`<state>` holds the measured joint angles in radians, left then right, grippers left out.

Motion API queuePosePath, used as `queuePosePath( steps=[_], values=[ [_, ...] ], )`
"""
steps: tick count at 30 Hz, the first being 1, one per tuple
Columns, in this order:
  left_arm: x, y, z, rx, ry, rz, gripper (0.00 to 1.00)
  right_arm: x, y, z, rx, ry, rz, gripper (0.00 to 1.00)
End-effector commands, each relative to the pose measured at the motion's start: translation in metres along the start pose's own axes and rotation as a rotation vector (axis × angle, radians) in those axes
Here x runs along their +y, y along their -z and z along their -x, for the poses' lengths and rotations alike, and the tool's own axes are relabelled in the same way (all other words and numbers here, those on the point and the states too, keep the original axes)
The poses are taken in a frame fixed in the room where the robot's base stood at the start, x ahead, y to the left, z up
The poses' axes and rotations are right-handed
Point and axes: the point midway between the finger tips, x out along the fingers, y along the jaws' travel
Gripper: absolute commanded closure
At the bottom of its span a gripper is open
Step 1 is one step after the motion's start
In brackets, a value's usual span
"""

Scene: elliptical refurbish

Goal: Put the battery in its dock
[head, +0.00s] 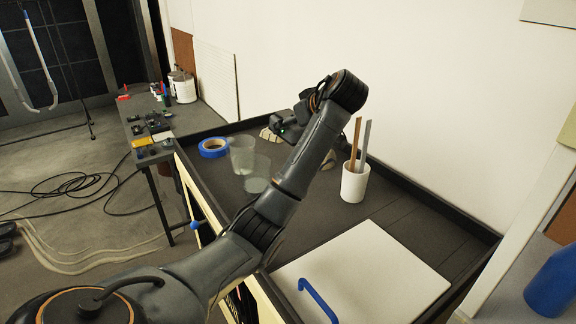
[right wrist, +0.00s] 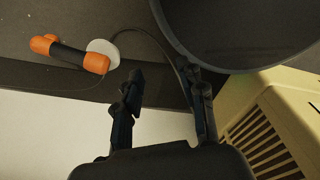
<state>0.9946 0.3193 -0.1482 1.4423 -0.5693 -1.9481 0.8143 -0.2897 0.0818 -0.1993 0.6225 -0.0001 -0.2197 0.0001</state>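I cannot make out a battery or its dock for certain in either view. A beige box with dark vent slots (right wrist: 276,125) is at the right of the right wrist view; I cannot tell if it is the dock. My right gripper (right wrist: 163,73) is open there, with nothing visible between its fingers, beside the box. In the head view my arm from the lower left reaches over the dark table; its gripper (head: 285,127) is small and partly hidden, so its state is unclear. Pale beige shapes (head: 268,134) show behind it.
The dark rimmed table holds blue tape (head: 213,147), clear cups (head: 257,173), a white cup with sticks (head: 355,183) and a white board (head: 365,280). The right wrist view shows a large dark round object (right wrist: 235,35), an orange-and-black item (right wrist: 70,53) and a white disc (right wrist: 103,54).

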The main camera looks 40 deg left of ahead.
Motion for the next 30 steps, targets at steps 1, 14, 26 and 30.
queuePosePath(
  steps=[1, 14, 26, 30],
  values=[
    [0.0, -0.002, -0.002, 0.001, 0.003, 0.0, 0.72, -0.001, -0.009, 0.003, -0.013, 0.001, 0.0, 0.6],
    [-0.002, -0.081, -0.062, 0.001, 0.006, -0.004, 0.72, -0.002, -0.01, 0.035, -0.019, 0.003, 0.001, 0.6],
    [-0.001, -0.121, -0.093, 0.0, 0.004, -0.003, 0.72, -0.001, -0.002, 0.047, -0.008, 0.003, 0.001, 0.6],
    [0.0, -0.136, -0.104, 0.002, 0.002, -0.001, 0.72, -0.002, -0.002, 0.052, -0.008, 0.004, 0.001, 0.6]
  ],
)
